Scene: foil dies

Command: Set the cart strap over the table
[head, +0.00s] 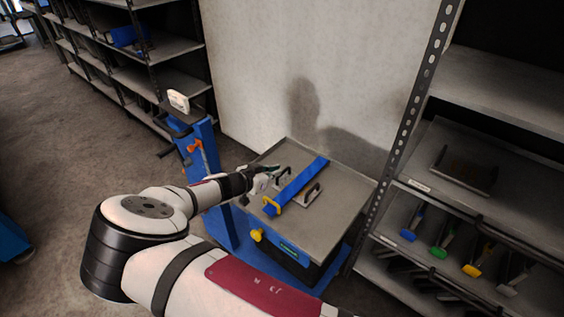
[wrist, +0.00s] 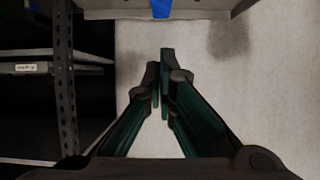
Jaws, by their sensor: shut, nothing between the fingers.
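The cart strap (head: 297,186) is a flat blue band with a yellow end piece at its near end. It lies diagonally across the cart's grey table (head: 345,190), over a light plate with dark handles (head: 313,194). In the wrist view a short piece of the blue strap (wrist: 161,9) shows at the top edge. My gripper (head: 274,170) is over the left side of the table, close to the strap's left side; whether it touches anything is unclear. In the wrist view my gripper (wrist: 160,75) has its dark green fingers together with nothing between them.
The cart has a blue column (head: 205,160) with an orange part (head: 195,146) and a yellow knob (head: 257,235) at the front. A shelf rack with coloured-handled tools (head: 440,245) stands close on the right. A pale wall (head: 300,70) is behind.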

